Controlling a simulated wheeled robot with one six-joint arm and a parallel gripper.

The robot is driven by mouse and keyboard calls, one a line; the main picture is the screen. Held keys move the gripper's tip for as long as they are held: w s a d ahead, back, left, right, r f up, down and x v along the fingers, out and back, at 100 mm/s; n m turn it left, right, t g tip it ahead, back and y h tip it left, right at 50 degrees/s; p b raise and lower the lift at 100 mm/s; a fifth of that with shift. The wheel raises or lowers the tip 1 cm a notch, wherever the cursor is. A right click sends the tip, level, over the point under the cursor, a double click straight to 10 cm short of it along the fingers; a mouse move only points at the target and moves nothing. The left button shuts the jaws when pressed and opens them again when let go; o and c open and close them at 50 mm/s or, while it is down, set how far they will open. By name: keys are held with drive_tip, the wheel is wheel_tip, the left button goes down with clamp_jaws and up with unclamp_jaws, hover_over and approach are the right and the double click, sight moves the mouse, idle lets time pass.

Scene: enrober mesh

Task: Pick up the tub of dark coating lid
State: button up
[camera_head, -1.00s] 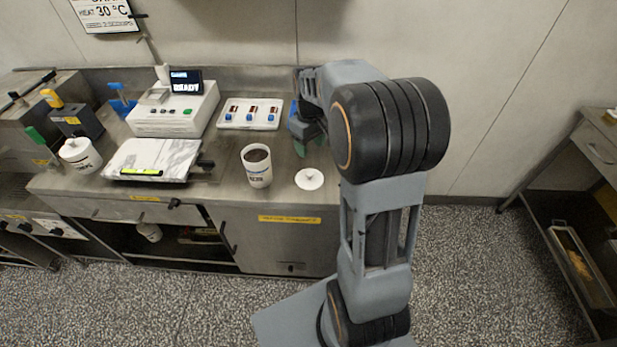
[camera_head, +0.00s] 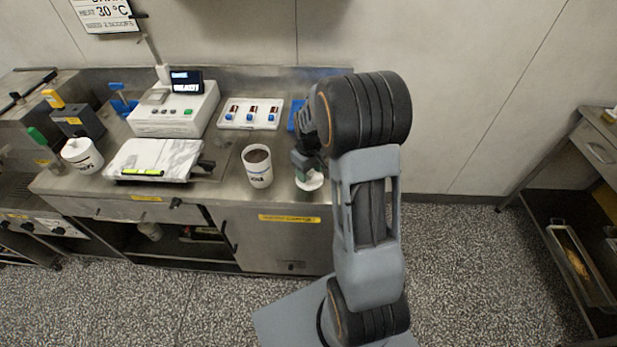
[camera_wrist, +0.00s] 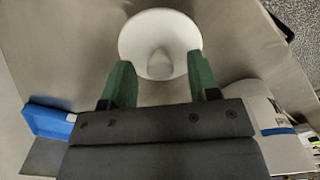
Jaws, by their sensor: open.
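The white round lid (camera_head: 311,183) lies on the steel counter right of the open tub of dark coating (camera_head: 257,166). In the wrist view the lid (camera_wrist: 160,36) is at the top centre, its knob pointing towards the camera. My gripper (camera_wrist: 160,84) is open, with its green fingers either side of the knob in the picture and nothing held. I cannot tell its exact height above the lid. In the head view my gripper (camera_head: 303,174) covers part of the lid. The tub's white side (camera_wrist: 262,110) shows at the right of the wrist view.
A marble slab (camera_head: 155,158), a white machine with a screen (camera_head: 175,112) and a switch panel (camera_head: 250,114) stand to the left and behind. A blue object (camera_wrist: 48,121) lies near my gripper. The counter's edge is close to the lid.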

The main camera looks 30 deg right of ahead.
drive_tip(key=shift+c, duration=0.2)
drive_tip(key=c, duration=0.9)
drive_tip(key=shift+c, duration=0.2)
